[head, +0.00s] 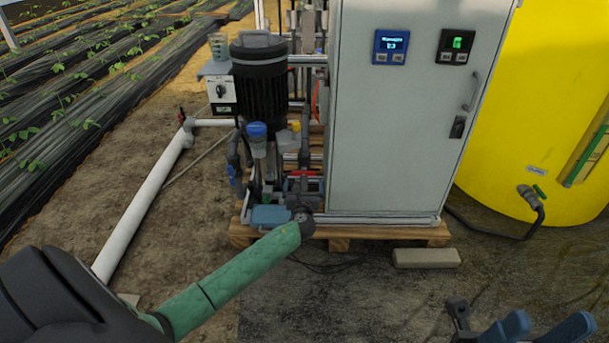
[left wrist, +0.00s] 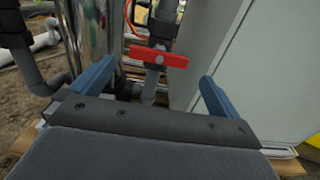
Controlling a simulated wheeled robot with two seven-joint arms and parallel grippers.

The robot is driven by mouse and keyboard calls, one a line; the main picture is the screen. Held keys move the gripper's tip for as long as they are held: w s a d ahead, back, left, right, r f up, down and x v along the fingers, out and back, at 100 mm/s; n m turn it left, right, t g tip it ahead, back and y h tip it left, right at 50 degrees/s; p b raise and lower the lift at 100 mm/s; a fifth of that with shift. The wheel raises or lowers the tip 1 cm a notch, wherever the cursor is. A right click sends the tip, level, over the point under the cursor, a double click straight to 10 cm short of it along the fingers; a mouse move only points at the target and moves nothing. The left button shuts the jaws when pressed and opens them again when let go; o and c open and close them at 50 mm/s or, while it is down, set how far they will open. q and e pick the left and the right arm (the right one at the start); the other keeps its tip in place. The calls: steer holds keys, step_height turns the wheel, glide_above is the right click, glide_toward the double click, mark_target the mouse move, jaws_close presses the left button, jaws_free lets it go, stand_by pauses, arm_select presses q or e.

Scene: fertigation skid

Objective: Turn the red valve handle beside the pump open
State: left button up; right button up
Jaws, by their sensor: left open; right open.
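The red valve handle (head: 303,173) sits low on the skid, between the pump (head: 262,85) and the grey cabinet. In the left wrist view the handle (left wrist: 158,60) is a flat red bar lying crosswise over a dark grey pipe (left wrist: 160,28). My left gripper (head: 303,187) is just in front of the handle. Its blue fingers (left wrist: 158,75) are spread to either side of the handle in the picture, with a visible gap at both ends. Nothing is held. My right gripper (head: 545,322) is open and empty at the lower right, far from the valve.
The grey cabinet (head: 400,130) stands close on the right of the valve. The wooden pallet (head: 340,233) lies beneath the skid. A white pipe (head: 145,205) runs along the left. A yellow tank (head: 540,100) and a block (head: 427,258) are to the right. A shiny cylinder (left wrist: 95,35) stands left of the handle.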

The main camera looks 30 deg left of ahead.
mark_target(304, 174)
arm_select(q)
steer(key=shift+b+x, duration=1)
steer(key=shift+x, duration=2.5)
steer(key=shift+c, duration=0.4)
steer(key=c, duration=0.8)
